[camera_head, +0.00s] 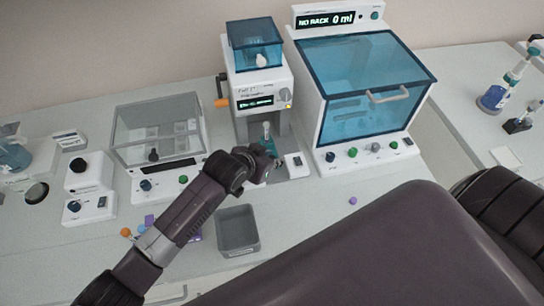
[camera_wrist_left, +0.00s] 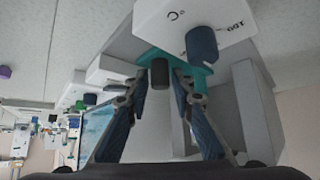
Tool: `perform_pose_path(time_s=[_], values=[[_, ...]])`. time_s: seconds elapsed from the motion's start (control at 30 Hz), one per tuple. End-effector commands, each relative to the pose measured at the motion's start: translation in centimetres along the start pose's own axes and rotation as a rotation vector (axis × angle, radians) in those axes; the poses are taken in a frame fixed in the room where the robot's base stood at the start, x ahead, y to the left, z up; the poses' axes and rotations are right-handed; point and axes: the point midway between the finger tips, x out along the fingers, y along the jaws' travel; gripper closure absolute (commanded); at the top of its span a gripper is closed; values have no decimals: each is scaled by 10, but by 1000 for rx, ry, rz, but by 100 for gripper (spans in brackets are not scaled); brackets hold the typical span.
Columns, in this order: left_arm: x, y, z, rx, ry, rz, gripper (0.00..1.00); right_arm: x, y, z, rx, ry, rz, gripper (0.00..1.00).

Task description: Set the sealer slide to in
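The machine with a blue clear hopper (camera_head: 256,43), a small lit display and an orange-handled lever stands at the middle back and appears to be the sealer. My left gripper (camera_head: 262,160) is at its lower front opening. A teal part (camera_head: 270,147) shows just beyond the gripper. In the left wrist view, a teal plate (camera_wrist_left: 150,55) carries a dark upright peg (camera_wrist_left: 159,73). My left gripper's fingers (camera_wrist_left: 159,88) are open on either side of the peg; contact cannot be told. The slide's in or out position is unclear. My right gripper is out of view.
A white box with a blue knob (camera_wrist_left: 201,43) is close to the fingers. In the head view, a blue-windowed cabinet (camera_head: 368,85) stands right, a clear-lidded box (camera_head: 158,130) left, and an open grey bin (camera_head: 238,232) in front. Small coloured caps lie near my left arm.

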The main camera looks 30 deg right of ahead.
Motion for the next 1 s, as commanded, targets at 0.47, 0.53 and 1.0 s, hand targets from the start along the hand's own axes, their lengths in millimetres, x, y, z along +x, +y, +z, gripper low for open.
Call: perform_pose_path(time_s=[0.47, 0.53, 1.0], values=[[0, 0, 0, 0, 0, 0, 100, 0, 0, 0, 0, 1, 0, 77], [0, 0, 0, 0, 0, 0, 100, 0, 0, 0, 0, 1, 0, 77], [16, -33, -10, 0, -1, -6, 100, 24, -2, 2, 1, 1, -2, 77]])
